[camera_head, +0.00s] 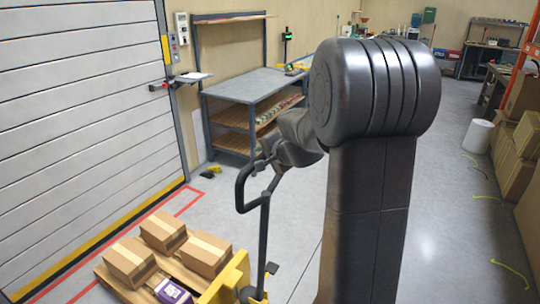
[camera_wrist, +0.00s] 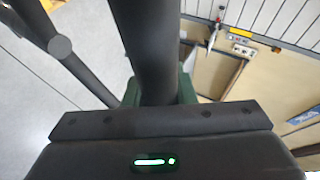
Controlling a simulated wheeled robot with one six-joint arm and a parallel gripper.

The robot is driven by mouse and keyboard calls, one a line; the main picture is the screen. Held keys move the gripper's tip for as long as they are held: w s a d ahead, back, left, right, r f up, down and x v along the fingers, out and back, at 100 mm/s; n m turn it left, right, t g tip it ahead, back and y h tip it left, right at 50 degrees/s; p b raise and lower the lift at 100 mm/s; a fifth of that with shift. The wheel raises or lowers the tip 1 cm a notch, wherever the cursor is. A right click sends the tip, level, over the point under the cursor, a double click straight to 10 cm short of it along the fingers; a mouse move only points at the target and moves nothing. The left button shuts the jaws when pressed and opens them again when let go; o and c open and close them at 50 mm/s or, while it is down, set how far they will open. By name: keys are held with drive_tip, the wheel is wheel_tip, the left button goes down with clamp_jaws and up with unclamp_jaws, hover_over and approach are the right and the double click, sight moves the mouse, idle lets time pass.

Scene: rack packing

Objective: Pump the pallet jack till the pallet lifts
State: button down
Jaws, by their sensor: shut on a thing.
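The pallet jack has a yellow body (camera_head: 233,280) and a black loop handle (camera_head: 240,188) on a dark upright shaft (camera_head: 263,235). The handle stands near upright. The wooden pallet (camera_head: 118,285) carries cardboard boxes (camera_head: 130,262) and a purple box (camera_head: 173,292). The forks and the gap under the pallet are hidden.
A grey workbench (camera_head: 255,85) stands behind the handle. A shutter door (camera_head: 80,100) with a red floor line is at left. Stacked cartons (camera_head: 515,160) and a white bin (camera_head: 478,136) are at right.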

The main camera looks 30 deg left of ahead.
drive_tip(key=shift+s+f, duration=0.1)
drive_tip(key=shift+f, duration=0.3)
drive_tip(key=c, duration=1.3)
unclamp_jaws()
drive_tip(key=shift+c, duration=0.2)
drive_tip(key=shift+o, duration=0.7)
drive_tip(key=shift+a, duration=0.1)
drive_tip(key=shift+r, duration=0.1)
drive_tip(key=shift+d+r, duration=0.35)
drive_tip(key=shift+d, duration=0.15)
drive_tip(key=b+v, duration=0.2)
drive_tip(key=v, duration=1)
drive_tip(key=shift+s+d, duration=0.25)
drive_tip(key=shift+d, duration=0.05)
drive_tip(key=shift+r, duration=0.1)
